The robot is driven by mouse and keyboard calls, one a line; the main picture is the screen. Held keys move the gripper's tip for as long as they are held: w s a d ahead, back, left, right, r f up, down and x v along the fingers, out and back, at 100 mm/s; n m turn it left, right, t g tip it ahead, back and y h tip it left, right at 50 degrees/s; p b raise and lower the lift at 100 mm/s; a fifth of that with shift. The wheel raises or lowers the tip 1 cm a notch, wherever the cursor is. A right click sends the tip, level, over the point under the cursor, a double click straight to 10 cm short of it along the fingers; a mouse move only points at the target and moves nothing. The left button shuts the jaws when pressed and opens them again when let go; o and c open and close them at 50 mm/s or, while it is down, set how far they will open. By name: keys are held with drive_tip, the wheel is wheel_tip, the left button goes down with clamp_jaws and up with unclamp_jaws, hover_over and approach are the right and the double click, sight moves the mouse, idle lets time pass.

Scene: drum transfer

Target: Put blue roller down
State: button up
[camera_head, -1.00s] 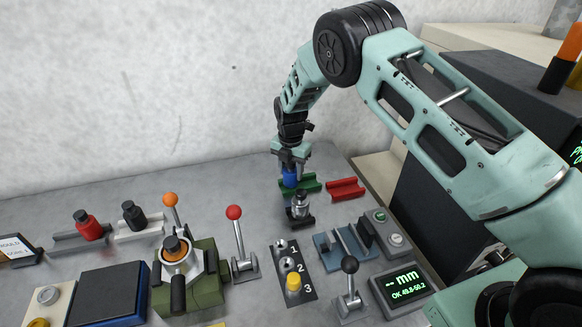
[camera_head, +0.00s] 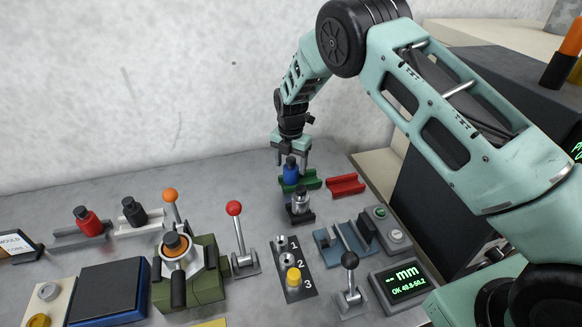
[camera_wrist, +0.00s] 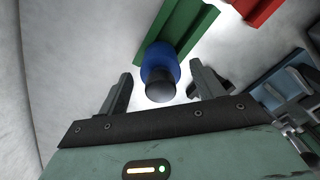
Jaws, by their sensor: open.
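The blue roller (camera_head: 291,173), with a dark end cap, rests in the green cradle (camera_head: 311,181) at the back of the bench. It also shows in the wrist view (camera_wrist: 160,66), lying against the green cradle (camera_wrist: 188,28) between my fingers. My gripper (camera_head: 291,160) is open just above the roller. In the wrist view my gripper (camera_wrist: 160,88) has its two fingers spread on either side of the roller, with visible gaps, apart from it.
A red cradle (camera_head: 345,185) stands right of the green one. A metal cylinder on a dark base (camera_head: 300,206) stands just in front. A red roller (camera_head: 88,224) and a black roller (camera_head: 133,213) are at the left. Levers (camera_head: 236,235) stand nearer the front.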

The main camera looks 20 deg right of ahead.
wheel_tip(320, 180, up, 10)
drive_tip(key=b, duration=0.2)
drive_tip(key=shift+r+b, duration=0.1)
drive_tip(key=shift+b, duration=0.2)
drive_tip(key=s+a+r+m+y, duration=0.1)
drive_tip(key=s+a+r+m, duration=0.25)
drive_tip(key=s, duration=0.45)
drive_tip(key=s+a+r+m, duration=0.3)
drive_tip(key=s+m, duration=0.1)
drive_tip(key=s, duration=0.4)
drive_tip(key=s+a+r+m+y, duration=0.1)
drive_tip(key=s+a+r+m, duration=0.25)
drive_tip(key=s, duration=0.45)
drive_tip(key=s+d+m, duration=0.2)
drive_tip(key=s+m, duration=0.2)
drive_tip(key=s, duration=0.5)
drive_tip(key=s+d+m+h, duration=0.1)
drive_tip(key=s+m, duration=0.3)
drive_tip(key=s, duration=0.6)
drive_tip(key=shift+d+f, duration=0.35)
drive_tip(key=shift+s, duration=0.1)
drive_tip(key=shift+f+b, duration=0.3)
drive_tip(key=shift+b, duration=0.05)
